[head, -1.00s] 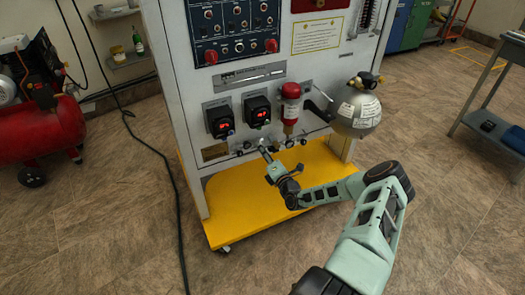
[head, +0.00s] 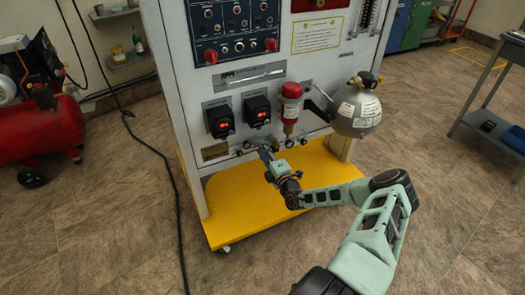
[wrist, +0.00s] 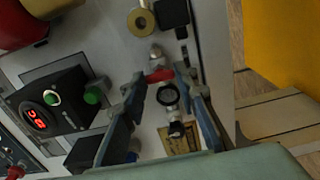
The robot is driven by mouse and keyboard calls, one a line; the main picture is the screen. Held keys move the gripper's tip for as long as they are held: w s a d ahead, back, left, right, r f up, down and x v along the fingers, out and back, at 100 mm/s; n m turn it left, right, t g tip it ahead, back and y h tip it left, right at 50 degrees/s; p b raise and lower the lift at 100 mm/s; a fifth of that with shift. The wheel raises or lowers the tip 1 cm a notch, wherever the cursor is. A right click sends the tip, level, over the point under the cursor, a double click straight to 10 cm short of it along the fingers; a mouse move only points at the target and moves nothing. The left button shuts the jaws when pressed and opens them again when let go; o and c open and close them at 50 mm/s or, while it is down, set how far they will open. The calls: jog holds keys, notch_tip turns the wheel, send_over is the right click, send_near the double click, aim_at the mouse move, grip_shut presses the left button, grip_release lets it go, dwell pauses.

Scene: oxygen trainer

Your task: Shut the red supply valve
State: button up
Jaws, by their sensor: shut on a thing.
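The red supply valve (wrist: 160,76) shows in the wrist view as a small red handle on a metal fitting, low on the white panel. The two blue-grey fingers of my gripper (wrist: 159,79) stand either side of it, their tips at the ends of the red handle. The gripper is shut on it. In the head view my gripper (head: 265,152) reaches the row of small fittings along the panel's lower edge. The red handle is hidden there behind the fingers.
Two black boxes with red displays (head: 220,121) sit above the gripper. A red cylinder (head: 291,108) and a silver sphere (head: 356,111) hang to the right. A yellow base (head: 240,222) juts out below. In the wrist view a round black-rimmed fitting (wrist: 168,95) sits between the fingers.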

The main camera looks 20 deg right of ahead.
jog(key=o, duration=1.2)
jog(key=shift+c, duration=0.2)
jog(key=shift+s, duration=0.1)
jog(key=s, duration=1.2)
jog(key=shift+d, duration=0.2)
jog(key=shift+w+a, duration=0.1)
